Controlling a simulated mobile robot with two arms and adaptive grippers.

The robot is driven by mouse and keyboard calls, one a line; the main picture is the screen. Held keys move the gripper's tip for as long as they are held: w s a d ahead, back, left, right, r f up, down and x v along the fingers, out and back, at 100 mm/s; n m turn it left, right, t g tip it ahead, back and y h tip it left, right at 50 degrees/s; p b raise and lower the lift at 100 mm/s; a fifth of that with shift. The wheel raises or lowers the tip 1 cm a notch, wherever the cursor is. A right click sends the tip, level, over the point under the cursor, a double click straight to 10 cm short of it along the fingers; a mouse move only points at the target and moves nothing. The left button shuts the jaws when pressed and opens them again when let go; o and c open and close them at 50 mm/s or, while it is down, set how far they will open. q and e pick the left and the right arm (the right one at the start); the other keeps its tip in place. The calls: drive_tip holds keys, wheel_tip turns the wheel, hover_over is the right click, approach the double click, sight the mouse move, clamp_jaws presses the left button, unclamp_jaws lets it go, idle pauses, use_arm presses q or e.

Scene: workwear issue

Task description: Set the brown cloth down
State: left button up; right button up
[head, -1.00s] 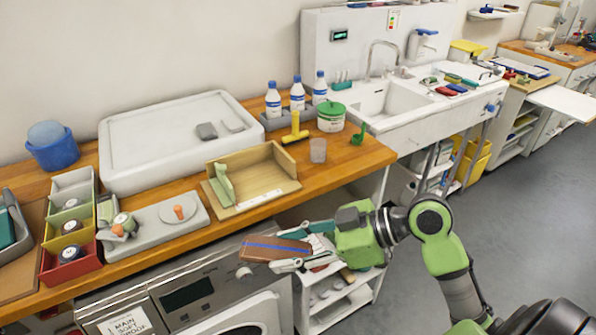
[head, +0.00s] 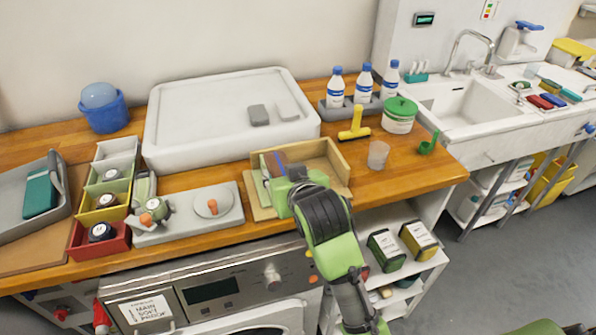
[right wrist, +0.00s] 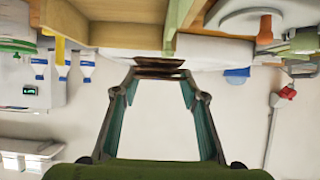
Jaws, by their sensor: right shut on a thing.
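The gripper's body hides part of the cloth and tray. In the right wrist view, which is upside down, the cloth (right wrist: 159,68) is between the fingertips, close to the tray's wood (right wrist: 130,38). I cannot tell whether it touches the tray floor. A pale green piece (right wrist: 173,18) stands in the tray beside it. My left gripper is not in view.
A grey board with orange-knobbed items (head: 190,214) and coloured bins (head: 100,216) lie left of the tray. A large white basin (head: 230,118) stands behind. A yellow tool (head: 354,131), clear cup (head: 378,155) and bottles (head: 336,88) are to the right. The washing machine (head: 225,285) is below.

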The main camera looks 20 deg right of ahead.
drive_tip(key=shift+w+r, duration=0.25)
drive_tip(key=shift+w, duration=0.15)
drive_tip(key=w+d+f+p, duration=0.1)
drive_tip(key=w+d+f, duration=0.3)
drive_tip(key=w+d+f+p, duration=0.2)
drive_tip(key=w+d+f, duration=0.2)
drive_tip(key=d, duration=0.1)
drive_tip(key=shift+w+f, duration=0.15)
drive_tip(key=shift+w+d+f, duration=0.2)
drive_tip(key=shift+d+f, duration=0.1)
drive_tip(key=shift+f, duration=0.1)
wheel_tip(320, 180, down, 4)
drive_tip(key=shift+w+d+r+p, duration=0.15)
drive_tip(key=shift+r+p, duration=0.1)
drive_tip(key=shift+p, duration=0.45)
drive_tip(key=o, duration=1.1)
drive_tip(key=shift+f, duration=0.1)
